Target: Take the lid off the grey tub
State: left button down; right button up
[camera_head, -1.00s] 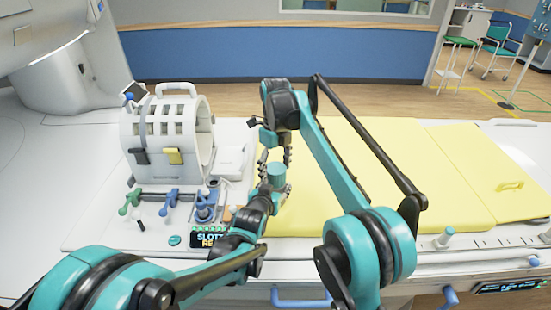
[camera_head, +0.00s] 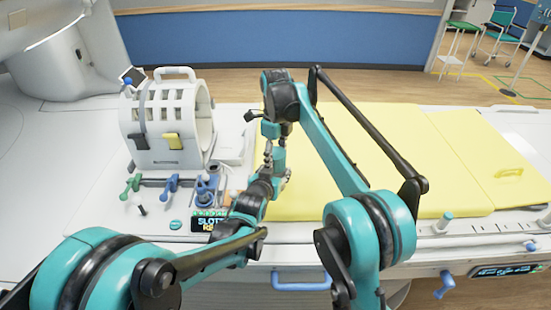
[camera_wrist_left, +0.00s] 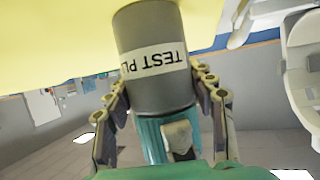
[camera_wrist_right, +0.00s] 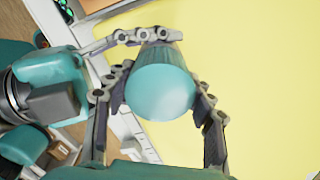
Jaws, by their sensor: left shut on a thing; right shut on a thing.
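The grey tub (camera_wrist_left: 158,65) is a grey cylinder with a white "TEST PL…" label, upside down in the left wrist view. Its ribbed teal lid (camera_wrist_right: 160,92) is seen from above in the right wrist view and sits on the tub. My left gripper (camera_wrist_left: 160,88) is shut on the tub's sides. My right gripper (camera_wrist_right: 162,98) has its fingers on both sides of the lid and is shut on it. In the head view my right gripper (camera_head: 273,150) is just above my left gripper (camera_head: 272,182), and they hide most of the tub.
A yellow mat (camera_head: 390,150) lies behind and right of the grippers. A white slotted coil (camera_head: 165,115) stands at the left. Green and blue handled parts (camera_head: 168,186) and a lit display (camera_head: 210,222) are at the front left. The mat's right part is largely clear.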

jog(key=n, duration=0.7)
jog(key=shift+n, duration=0.3)
jog(key=n, duration=2.1)
jog(key=shift+n, duration=0.3)
jog(key=n, duration=1.6)
jog(key=shift+r+n, duration=0.1)
jog(key=shift+n, duration=0.3)
jog(key=n, duration=0.4)
jog(key=shift+n, duration=0.4)
